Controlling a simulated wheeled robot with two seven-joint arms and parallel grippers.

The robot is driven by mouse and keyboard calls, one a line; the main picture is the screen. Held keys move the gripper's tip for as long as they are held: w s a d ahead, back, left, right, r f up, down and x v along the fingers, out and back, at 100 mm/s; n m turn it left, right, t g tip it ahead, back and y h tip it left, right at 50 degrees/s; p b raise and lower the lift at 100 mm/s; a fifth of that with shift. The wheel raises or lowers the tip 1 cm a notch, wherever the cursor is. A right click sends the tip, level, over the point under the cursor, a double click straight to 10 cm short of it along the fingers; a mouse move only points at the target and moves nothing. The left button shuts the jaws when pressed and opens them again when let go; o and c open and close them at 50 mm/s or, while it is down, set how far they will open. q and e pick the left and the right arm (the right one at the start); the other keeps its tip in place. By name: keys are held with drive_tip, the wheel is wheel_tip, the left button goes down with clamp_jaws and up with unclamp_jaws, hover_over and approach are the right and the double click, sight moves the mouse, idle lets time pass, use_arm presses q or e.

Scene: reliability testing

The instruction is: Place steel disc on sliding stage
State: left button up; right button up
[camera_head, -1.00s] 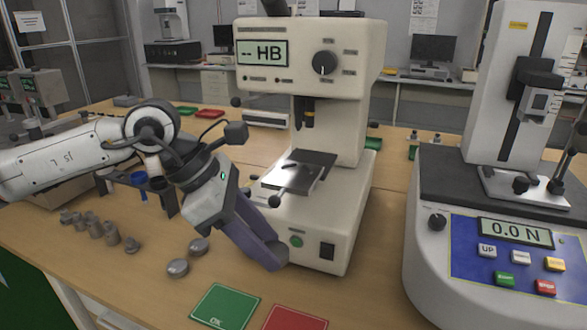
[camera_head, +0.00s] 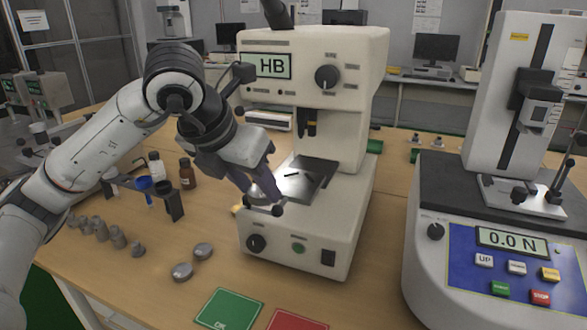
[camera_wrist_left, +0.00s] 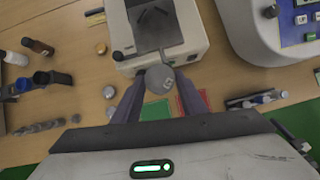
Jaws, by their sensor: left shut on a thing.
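The steel disc (camera_wrist_left: 160,79) is round and grey and sits between the fingertips of my left gripper (camera_wrist_left: 157,88) in the left wrist view. In the head view my left gripper (camera_head: 264,191) points down at the near left edge of the sliding stage (camera_head: 318,180), and the disc is partly hidden by the fingers. The stage is a dark flat plate on the cream hardness tester (camera_head: 345,215); it also shows in the left wrist view (camera_wrist_left: 168,28). The gripper is shut on the disc, beside the stage. My right gripper is not in view.
Two more steel discs (camera_head: 182,271) lie on the wooden table, left of a green mat (camera_head: 229,309) and a red mat (camera_head: 296,321). Several grey weights (camera_head: 100,230) and a bottle rack stand at left. A force tester (camera_head: 490,235) stands at right.

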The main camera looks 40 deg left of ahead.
use_arm(q)
drive_tip(key=w+p, duration=0.1)
drive_tip(key=w, duration=0.3)
drive_tip(key=w+a+p, duration=0.1)
drive_tip(key=w, duration=0.7)
drive_tip(key=shift+w+a+r+p, duration=0.1)
drive_tip(key=shift+w+a+p, duration=0.1)
drive_tip(key=shift+w+p, duration=0.15)
wheel_tip(320, 180, down, 4)
drive_tip(key=shift+w+a+r, duration=0.1)
drive_tip(key=shift+w+r, duration=0.05)
drive_tip(key=o, duration=1.4)
drive_tip(key=v, duration=1.2)
